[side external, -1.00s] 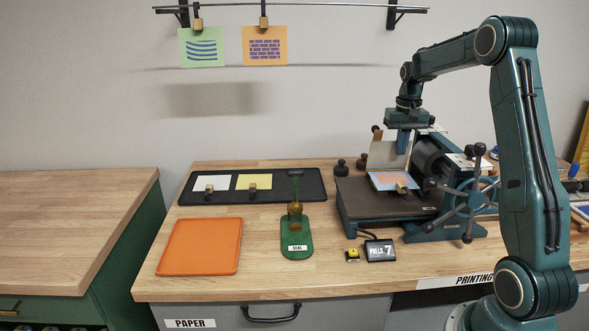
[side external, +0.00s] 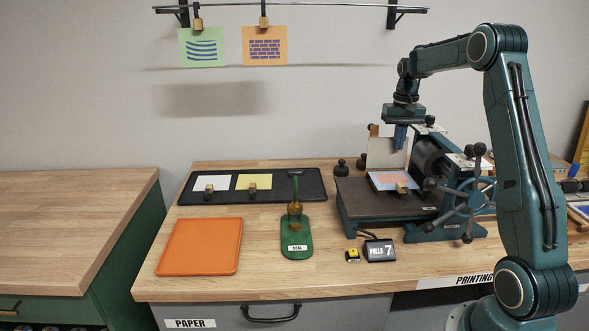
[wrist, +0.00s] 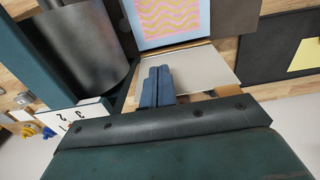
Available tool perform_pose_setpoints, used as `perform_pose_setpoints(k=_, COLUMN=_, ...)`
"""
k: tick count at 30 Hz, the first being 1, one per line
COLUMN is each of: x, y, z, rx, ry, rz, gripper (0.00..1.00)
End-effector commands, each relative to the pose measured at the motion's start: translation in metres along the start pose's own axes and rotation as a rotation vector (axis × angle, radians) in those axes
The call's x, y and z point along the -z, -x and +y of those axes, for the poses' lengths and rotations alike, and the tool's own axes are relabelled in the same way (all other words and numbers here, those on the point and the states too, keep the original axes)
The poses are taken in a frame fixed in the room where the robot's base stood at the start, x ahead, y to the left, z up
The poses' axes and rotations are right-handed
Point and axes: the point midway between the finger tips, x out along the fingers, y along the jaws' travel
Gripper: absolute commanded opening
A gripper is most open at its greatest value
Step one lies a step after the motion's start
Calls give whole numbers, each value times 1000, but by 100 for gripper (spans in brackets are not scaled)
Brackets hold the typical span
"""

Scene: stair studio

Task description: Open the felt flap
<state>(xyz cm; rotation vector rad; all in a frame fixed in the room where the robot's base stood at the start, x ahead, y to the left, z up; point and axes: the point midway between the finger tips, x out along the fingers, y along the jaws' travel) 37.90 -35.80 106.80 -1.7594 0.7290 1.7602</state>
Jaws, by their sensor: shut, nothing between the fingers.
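The felt flap (side external: 382,150) is a pale beige panel standing nearly upright on the press, behind the bed (side external: 370,205). In the wrist view the flap (wrist: 208,72) lies beside and beyond my fingers. My gripper (side external: 400,147) is shut and empty, its blue fingers pointing down in front of the flap's right part in the side view. The fingers show in the wrist view (wrist: 158,78); whether they touch the flap cannot be told.
The press roller (side external: 430,157) and spoked wheel (side external: 465,202) stand close on the right. A brass-coloured clip (side external: 402,188) sits at the sheet's front edge. A black tray (side external: 312,185), green seal stand (side external: 297,243) and orange tray (side external: 200,246) are to the left.

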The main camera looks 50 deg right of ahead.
Motion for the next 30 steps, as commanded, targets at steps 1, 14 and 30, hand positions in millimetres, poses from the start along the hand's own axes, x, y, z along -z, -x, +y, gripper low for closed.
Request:
perform_pose_setpoints(k=1, x=-1, y=3, z=0, rx=0, ry=0, rz=2, gripper=0)
perform_pose_setpoints(k=14, x=-8, y=26, z=0, rx=0, ry=0, rz=2, gripper=0)
perform_pose_setpoints(k=30, x=-18, y=53, z=0, rx=0, ry=0, rz=2, gripper=0)
